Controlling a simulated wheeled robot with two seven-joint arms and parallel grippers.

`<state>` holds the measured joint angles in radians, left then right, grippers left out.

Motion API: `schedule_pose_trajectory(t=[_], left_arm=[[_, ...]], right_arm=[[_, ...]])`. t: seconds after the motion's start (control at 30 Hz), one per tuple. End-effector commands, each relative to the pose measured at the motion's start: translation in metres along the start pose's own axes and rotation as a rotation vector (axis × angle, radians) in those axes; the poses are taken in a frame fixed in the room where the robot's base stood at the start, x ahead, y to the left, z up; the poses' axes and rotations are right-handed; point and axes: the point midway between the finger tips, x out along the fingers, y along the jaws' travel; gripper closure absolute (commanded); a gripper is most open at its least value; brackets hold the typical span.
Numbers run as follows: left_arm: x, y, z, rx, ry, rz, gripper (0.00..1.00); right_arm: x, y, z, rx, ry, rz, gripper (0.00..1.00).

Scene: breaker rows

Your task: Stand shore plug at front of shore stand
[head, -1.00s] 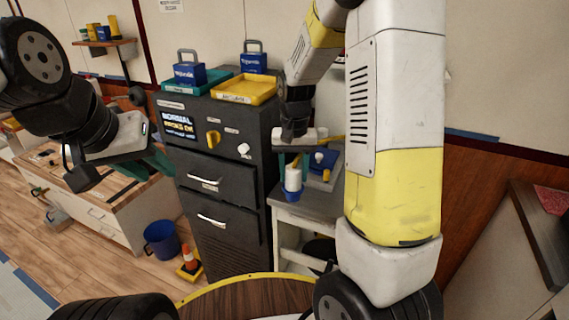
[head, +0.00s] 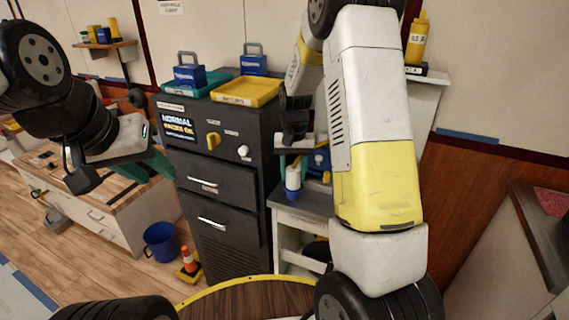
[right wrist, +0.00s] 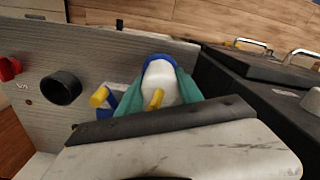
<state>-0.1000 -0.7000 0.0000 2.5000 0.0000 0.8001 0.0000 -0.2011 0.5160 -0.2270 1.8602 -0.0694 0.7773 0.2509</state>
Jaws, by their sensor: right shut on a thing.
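The shore plug, a white cylinder with a blue end, is at the grey-topped stand in the head view (head: 293,180). In the right wrist view, the plug (right wrist: 157,84) is between the teal fingers of my right gripper (right wrist: 158,100). That gripper is shut on it, and a yellow part shows in front of the white body. The shore stand (head: 308,203) is low, with a grey top. I cannot tell whether the plug touches it. My left gripper (head: 150,168) hangs at the left, away from the stand; its finger gap is unclear.
A blue piece with a yellow end (right wrist: 105,99) lies beside the plug. A black round socket (right wrist: 62,88) and a red knob (right wrist: 9,69) are further left. The dark cabinet (head: 222,180) stands close left of the stand. A blue bucket (head: 161,241) is on the floor.

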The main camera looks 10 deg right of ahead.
Motion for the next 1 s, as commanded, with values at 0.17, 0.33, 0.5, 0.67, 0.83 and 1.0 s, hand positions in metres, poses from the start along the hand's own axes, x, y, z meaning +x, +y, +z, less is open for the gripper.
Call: schedule_pose_trajectory(t=[0.17, 0.33, 0.5, 0.67, 0.83, 1.0], left_arm=[[0.0, 0.0, 0.0, 0.0, 0.0, 0.0, 0.64], [0.0, 0.0, 0.0, 0.0, 0.0, 0.0, 0.64], [0.0, 0.0, 0.0, 0.0, 0.0, 0.0, 0.64], [0.0, 0.0, 0.0, 0.0, 0.0, 0.0, 0.64], [0.0, 0.0, 0.0, 0.0, 0.0, 0.0, 0.64], [0.0, 0.0, 0.0, 0.0, 0.0, 0.0, 0.64]], right_arm=[[0.003, 0.0, 0.0, 0.0, -0.001, 0.0, 0.43], [0.003, 0.0, 0.0, 0.0, -0.001, 0.0, 0.35], [0.002, 0.0, 0.0, 0.0, -0.001, 0.0, 0.35], [-0.009, 0.0, 0.0, 0.0, 0.001, -0.001, 0.35], [-0.043, 0.0, -0.001, 0.001, 0.005, -0.002, 0.35], [-0.08, 0.0, -0.001, -0.001, 0.003, -0.001, 0.35]])
